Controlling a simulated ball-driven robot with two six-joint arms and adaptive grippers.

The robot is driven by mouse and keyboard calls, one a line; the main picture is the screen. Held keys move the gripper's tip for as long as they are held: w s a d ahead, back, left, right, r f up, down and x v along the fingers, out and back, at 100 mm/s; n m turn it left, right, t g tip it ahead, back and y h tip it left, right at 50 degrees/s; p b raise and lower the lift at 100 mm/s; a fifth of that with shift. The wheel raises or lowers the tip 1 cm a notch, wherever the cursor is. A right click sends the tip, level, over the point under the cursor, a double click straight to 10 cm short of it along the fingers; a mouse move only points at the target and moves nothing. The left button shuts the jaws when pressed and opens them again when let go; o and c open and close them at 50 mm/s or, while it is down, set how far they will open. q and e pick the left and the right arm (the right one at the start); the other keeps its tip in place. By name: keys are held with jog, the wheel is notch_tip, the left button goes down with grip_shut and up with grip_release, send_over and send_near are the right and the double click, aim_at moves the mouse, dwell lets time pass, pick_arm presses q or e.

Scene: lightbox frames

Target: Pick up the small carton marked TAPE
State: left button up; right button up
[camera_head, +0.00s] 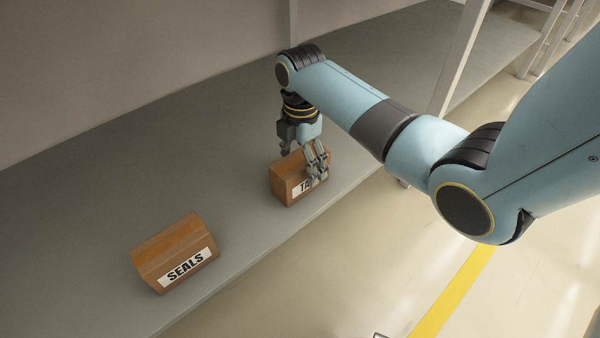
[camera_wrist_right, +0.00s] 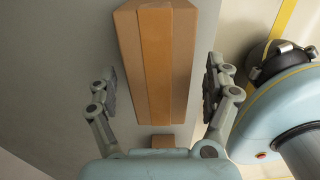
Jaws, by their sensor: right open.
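The small brown carton with a white label (camera_head: 285,186) sits on the grey shelf, right of the middle in the head view. Its label shows the letters "TA"; the rest is hidden behind the fingers of my right gripper (camera_head: 316,172). That gripper points down at the carton and is open. In the right wrist view, a brown carton (camera_wrist_right: 157,62) lies between the two spread fingers of the gripper (camera_wrist_right: 161,88), with a gap visible on each side. I cannot tell how far down the fingers reach. My left gripper is not in view.
A second brown carton, marked SEALS (camera_head: 172,253), stands on the same grey shelf (camera_head: 90,200), nearer and to the left. The shelf's front edge runs just beside both cartons. A pale upright post (camera_head: 458,60) stands behind my right arm. The shelf's left part is clear.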

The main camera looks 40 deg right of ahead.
jog(key=shift+f, duration=0.1)
jog(key=c, duration=1.5)
jog(key=shift+c, duration=0.2)
jog(key=shift+w, duration=0.1)
